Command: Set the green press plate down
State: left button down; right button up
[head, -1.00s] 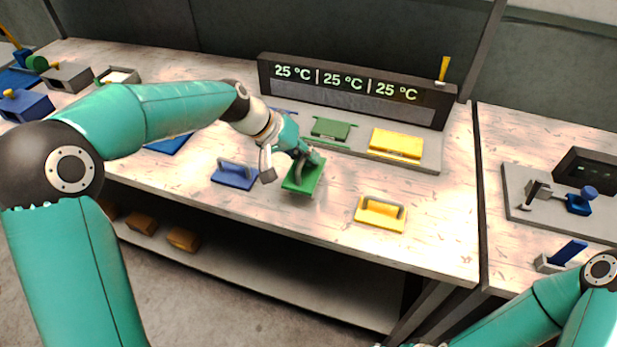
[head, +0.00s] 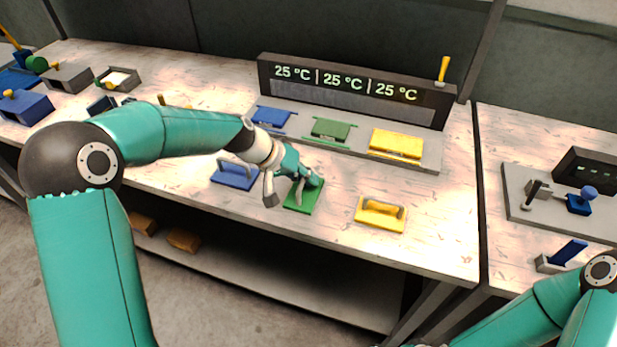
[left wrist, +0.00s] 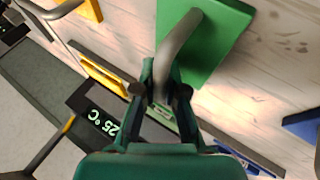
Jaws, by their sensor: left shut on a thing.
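The green press plate (head: 303,198) is a flat green slab with a grey arched handle. In the head view it is at the table's front middle, between the blue and yellow press plates, and looks level at the tabletop; a small gap beneath cannot be ruled out. My left gripper (head: 301,183) is shut on its handle from above. The left wrist view shows the fingers (left wrist: 160,92) closed around the handle of the green plate (left wrist: 208,45). My right gripper is out of view; only part of my right arm shows.
A blue press plate (head: 235,175) lies to the left and a yellow one (head: 381,213) to the right. Behind stands a grey station (head: 433,150) with blue (head: 271,117), green (head: 331,130) and yellow (head: 396,144) dies under a display reading 25 °C. Bare tabletop (head: 437,225) lies at right.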

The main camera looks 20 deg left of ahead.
pick_arm(q)
jog(key=c, duration=1.2)
grip_release()
jog(key=shift+c, duration=0.2)
jog(key=shift+r, duration=0.1)
jog(key=v, duration=1.2)
jog(key=shift+b, duration=0.35)
